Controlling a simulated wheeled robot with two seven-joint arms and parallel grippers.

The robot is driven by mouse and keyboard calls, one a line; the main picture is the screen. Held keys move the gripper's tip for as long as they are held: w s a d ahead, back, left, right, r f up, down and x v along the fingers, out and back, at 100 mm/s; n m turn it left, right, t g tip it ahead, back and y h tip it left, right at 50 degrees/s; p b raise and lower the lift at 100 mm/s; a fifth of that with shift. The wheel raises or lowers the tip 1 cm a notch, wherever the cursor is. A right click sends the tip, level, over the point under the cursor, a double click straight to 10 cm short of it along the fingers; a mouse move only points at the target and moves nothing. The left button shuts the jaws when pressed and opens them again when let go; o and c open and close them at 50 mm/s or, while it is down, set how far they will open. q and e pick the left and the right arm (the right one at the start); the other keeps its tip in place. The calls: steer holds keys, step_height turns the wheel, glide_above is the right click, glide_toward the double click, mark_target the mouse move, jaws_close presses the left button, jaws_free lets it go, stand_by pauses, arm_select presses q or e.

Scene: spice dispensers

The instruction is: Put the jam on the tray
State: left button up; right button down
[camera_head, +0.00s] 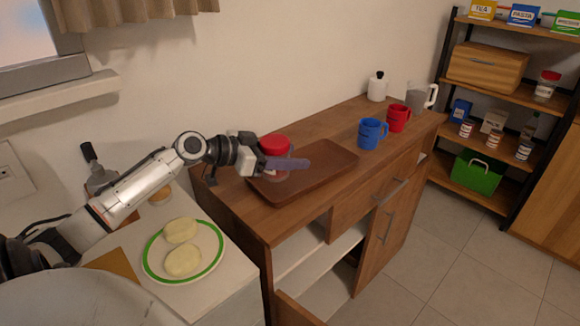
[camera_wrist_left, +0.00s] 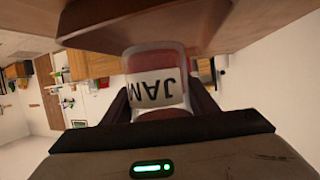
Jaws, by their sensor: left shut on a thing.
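The jam jar (camera_head: 274,146) has a red lid and sits between the fingers of my left gripper (camera_head: 287,163), over the left part of the brown tray (camera_head: 330,158). In the left wrist view the jar (camera_wrist_left: 155,85) shows its white JAM label, with a finger on each side of it. That view is upside down, and the tray (camera_wrist_left: 135,38) is close by the jar. I cannot tell whether the jar touches the tray. The tray lies on the wooden cabinet top and is otherwise bare. My right gripper is not in view.
A blue mug (camera_head: 371,134) and a red mug (camera_head: 398,118) stand right of the tray, with a white bottle (camera_head: 377,87) and a kettle (camera_head: 420,97) behind. A green-rimmed plate (camera_head: 151,259) with pale food is on the lower white counter. A shelf stands at right.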

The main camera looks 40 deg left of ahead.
arm_select(q)
steer(key=shift+f, duration=1.45)
steer(key=shift+f, duration=0.25)
steer(key=o, duration=1.3)
steer(key=shift+c, duration=0.2)
steer(key=shift+r, duration=0.25)
steer(key=shift+s+a, duration=0.1)
steer(key=shift+s, duration=0.15)
steer(key=b+v, duration=0.1)
steer(key=v, duration=1)
steer(key=shift+s+a+r, duration=0.1)
steer(key=shift+s, duration=0.15)
